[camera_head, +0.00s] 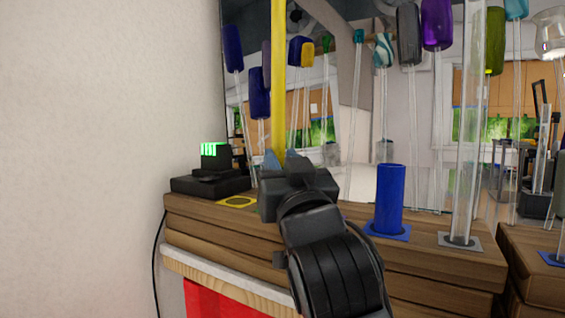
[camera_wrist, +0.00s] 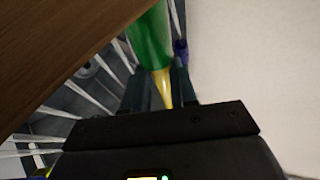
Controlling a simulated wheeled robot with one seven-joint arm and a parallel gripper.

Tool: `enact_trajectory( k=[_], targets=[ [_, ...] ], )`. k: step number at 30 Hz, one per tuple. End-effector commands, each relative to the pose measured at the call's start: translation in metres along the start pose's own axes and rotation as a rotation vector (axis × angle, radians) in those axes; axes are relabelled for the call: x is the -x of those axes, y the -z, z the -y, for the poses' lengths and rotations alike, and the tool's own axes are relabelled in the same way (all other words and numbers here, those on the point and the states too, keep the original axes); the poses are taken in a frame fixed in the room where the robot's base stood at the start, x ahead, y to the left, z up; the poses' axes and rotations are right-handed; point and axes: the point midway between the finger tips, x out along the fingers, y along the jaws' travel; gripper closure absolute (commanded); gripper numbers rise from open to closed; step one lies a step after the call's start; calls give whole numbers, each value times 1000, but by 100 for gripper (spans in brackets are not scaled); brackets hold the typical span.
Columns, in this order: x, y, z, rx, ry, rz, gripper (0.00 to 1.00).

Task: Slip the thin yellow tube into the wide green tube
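The thin yellow tube (camera_head: 278,85) stands upright in the head view, rising from my gripper (camera_head: 280,158). In the wrist view the yellow tube (camera_wrist: 162,88) sits between the two fingers (camera_wrist: 165,90), and my gripper is shut on it. The wide green tube (camera_wrist: 150,38) shows in the wrist view, lined up with the yellow tube beyond the fingers. Their ends meet or overlap in the picture; I cannot tell whether the yellow one is inside. In the head view my gripper and arm seem to hide the green tube.
A short blue tube (camera_head: 390,198) and a tall clear tube (camera_head: 468,130) stand on the wooden bench (camera_head: 440,252) to the right. An empty yellow square (camera_head: 237,202) and a black device with green lights (camera_head: 212,158) are at the left. A mirror-like panel (camera_head: 345,110) stands behind.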

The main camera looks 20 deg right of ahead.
Motion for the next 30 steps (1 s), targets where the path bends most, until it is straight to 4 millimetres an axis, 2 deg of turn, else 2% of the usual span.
enact_trajectory(
  k=[1,8,17,30],
  targets=[
    [0,-6,0,1,0,14,68],
    [0,-7,0,1,0,16,46],
    [4,-5,0,1,0,10,46],
    [68,-7,1,0,2,13,46]
  ],
)
